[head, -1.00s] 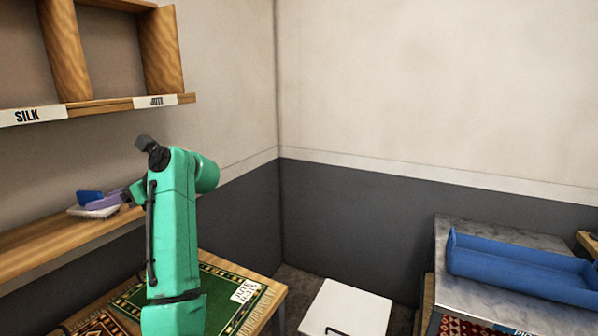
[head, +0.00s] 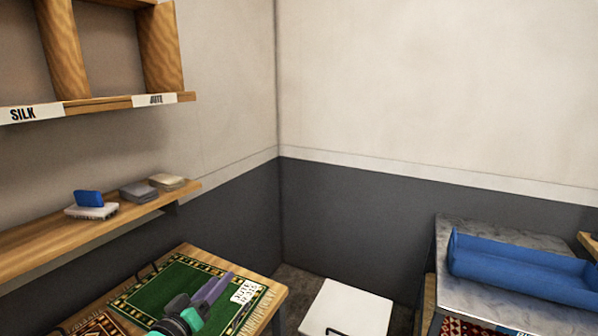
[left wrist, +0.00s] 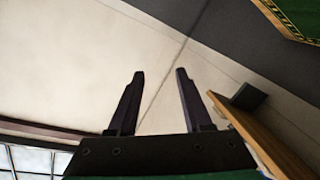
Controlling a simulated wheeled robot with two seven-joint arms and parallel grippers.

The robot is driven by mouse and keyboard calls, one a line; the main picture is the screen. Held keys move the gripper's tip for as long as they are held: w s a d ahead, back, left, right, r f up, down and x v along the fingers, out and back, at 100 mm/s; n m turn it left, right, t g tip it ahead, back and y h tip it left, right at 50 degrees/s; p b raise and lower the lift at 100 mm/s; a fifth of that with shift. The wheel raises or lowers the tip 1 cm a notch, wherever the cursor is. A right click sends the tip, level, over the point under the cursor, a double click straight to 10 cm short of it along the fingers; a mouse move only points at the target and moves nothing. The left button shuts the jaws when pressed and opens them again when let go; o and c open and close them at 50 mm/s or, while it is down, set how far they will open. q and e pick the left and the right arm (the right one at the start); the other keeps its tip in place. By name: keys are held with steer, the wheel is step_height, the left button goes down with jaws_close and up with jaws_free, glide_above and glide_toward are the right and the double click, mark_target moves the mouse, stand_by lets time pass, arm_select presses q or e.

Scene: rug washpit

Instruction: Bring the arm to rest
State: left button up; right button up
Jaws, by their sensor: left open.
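My left gripper (head: 212,294) is low in the head view, above or in front of the green patterned rug (head: 165,287) on the wooden table. Its purple finger points up and to the right, close to the white tag on the rug. In the left wrist view, the two dark fingers of the left gripper (left wrist: 160,75) stand apart with nothing between them. Most of my left arm is outside the head view. My right gripper is not in view.
A wall shelf (head: 40,248) holds a blue-handled brush (head: 90,204) and grey and beige blocks. Labelled cubbies (head: 100,105) hang above. A white lidded box (head: 345,310) stands on the floor. A blue trough (head: 520,268) sits on the metal table at right.

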arm_select(q)
steer(key=s+f+m+g+y, duration=0.2)
steer(key=s+f+m+g, duration=0.35)
steer(key=s+f, duration=0.75)
steer(key=s+a+f+g+y, duration=0.1)
steer(key=s+a+f+g, duration=0.1)
steer(key=s+f+g, duration=0.3)
steer(key=s+a+g+y, duration=0.2)
steer(key=s+a, duration=0.1)
steer(key=s, duration=0.4)
step_height(320, 180, down, 21)
steer(key=s+g, duration=0.1)
steer(key=s+a+f+g, duration=0.1)
steer(key=s+a+f, duration=0.1)
steer(key=s+f, duration=1.5)
steer(key=shift+s+a+g, duration=0.2)
steer(key=shift+s+g, duration=0.15)
steer(key=shift+s, duration=0.2)
